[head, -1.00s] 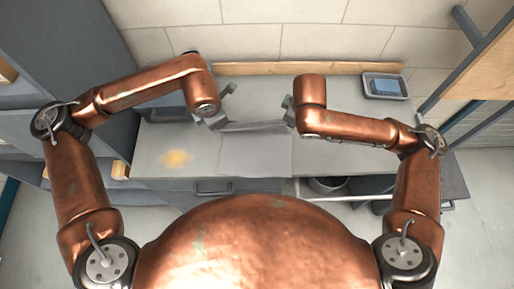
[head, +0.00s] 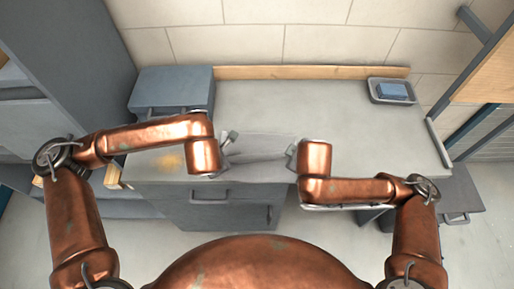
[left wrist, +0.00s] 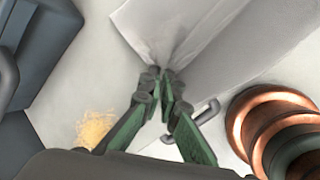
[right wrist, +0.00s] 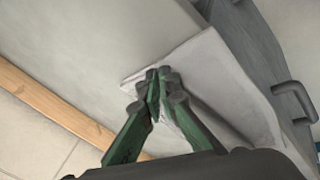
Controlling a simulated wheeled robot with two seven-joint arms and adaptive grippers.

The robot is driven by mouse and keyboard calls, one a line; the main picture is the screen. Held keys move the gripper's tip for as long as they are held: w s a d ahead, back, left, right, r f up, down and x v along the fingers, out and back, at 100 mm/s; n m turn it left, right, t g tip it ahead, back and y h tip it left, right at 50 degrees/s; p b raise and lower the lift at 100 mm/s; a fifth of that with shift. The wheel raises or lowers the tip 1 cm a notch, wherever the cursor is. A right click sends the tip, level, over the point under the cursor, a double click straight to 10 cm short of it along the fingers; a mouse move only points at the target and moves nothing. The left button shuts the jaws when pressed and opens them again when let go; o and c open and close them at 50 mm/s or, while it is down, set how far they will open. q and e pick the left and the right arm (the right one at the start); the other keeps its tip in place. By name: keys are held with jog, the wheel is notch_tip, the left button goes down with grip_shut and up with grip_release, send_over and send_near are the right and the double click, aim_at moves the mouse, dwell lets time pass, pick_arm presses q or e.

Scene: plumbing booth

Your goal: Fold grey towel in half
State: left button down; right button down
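The grey towel (head: 262,142) lies on the pale worktop between my two grippers, close to its front edge, with a raised, creased band running between the fingertips. My left gripper (head: 226,150) is at the towel's left side; in the left wrist view its fingertips (left wrist: 163,76) are closed on the towel's edge (left wrist: 178,22), with creases fanning out from the pinch. My right gripper (head: 293,153) is at the right side; in the right wrist view its fingertips (right wrist: 158,76) are closed on a towel corner (right wrist: 218,72). My arms partly hide both grippers in the head view.
A blue-grey box (head: 175,88) stands at the back left of the worktop (head: 330,110). A yellowish patch (head: 168,162) marks the front left. The worktop behind the towel is clear.

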pick_arm(q)
jog(key=c, duration=1.9)
grip_release()
pick_arm(e)
jog(key=c, duration=1.9)
grip_release()
pick_arm(q)
jog(key=shift+r, duration=0.15)
pick_arm(e)
jog(key=shift+r, duration=0.15)
